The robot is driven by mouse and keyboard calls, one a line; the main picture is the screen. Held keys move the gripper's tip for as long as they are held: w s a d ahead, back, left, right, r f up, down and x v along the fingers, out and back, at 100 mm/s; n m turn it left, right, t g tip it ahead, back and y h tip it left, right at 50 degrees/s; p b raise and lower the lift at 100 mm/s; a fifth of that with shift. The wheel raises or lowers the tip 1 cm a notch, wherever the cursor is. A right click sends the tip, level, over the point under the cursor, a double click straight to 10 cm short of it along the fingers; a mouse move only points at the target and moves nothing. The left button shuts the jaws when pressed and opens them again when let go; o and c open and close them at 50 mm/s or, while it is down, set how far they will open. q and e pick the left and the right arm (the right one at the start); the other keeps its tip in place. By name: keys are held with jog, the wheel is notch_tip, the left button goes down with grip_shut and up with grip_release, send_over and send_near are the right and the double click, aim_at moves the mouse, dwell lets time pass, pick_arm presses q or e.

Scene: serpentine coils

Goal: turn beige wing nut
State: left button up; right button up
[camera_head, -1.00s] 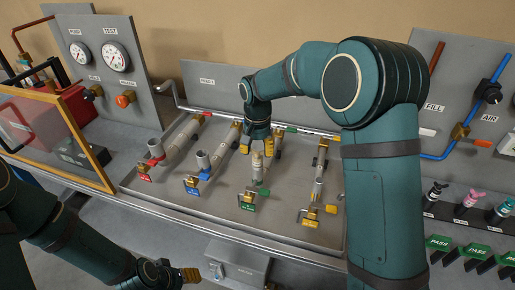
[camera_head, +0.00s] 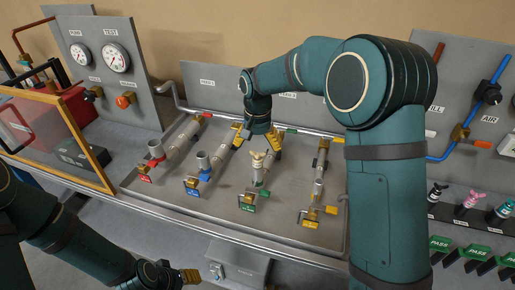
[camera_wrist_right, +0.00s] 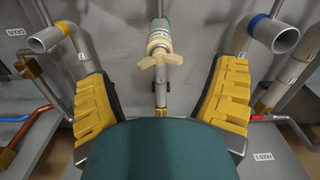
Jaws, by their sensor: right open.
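The beige wing nut (camera_head: 258,157) sits on the upper end of the green-tagged pipe assembly on the bench. In the right wrist view the wing nut (camera_wrist_right: 160,60) shows its rounded hub and spread wings. My right gripper (camera_head: 257,138) is just behind and above it, with its yellow fingers spread. In the wrist view the fingers stand apart on either side of the nut, not touching it. My left gripper (camera_head: 190,275) is low at the front edge of the bench, away from the nut. Its finger opening is too small to tell.
Red-tagged (camera_head: 157,148), blue-tagged (camera_head: 203,161) and yellow-tagged (camera_head: 318,187) pipe assemblies flank the green-tagged one closely. A framed clear panel (camera_head: 79,131) stands at left. Small coloured knobs (camera_head: 471,199) sit in a rack at right.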

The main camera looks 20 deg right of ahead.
notch_tip(320, 180, up, 10)
dwell(0.4)
pick_arm(q)
jog(key=shift+s, duration=0.1)
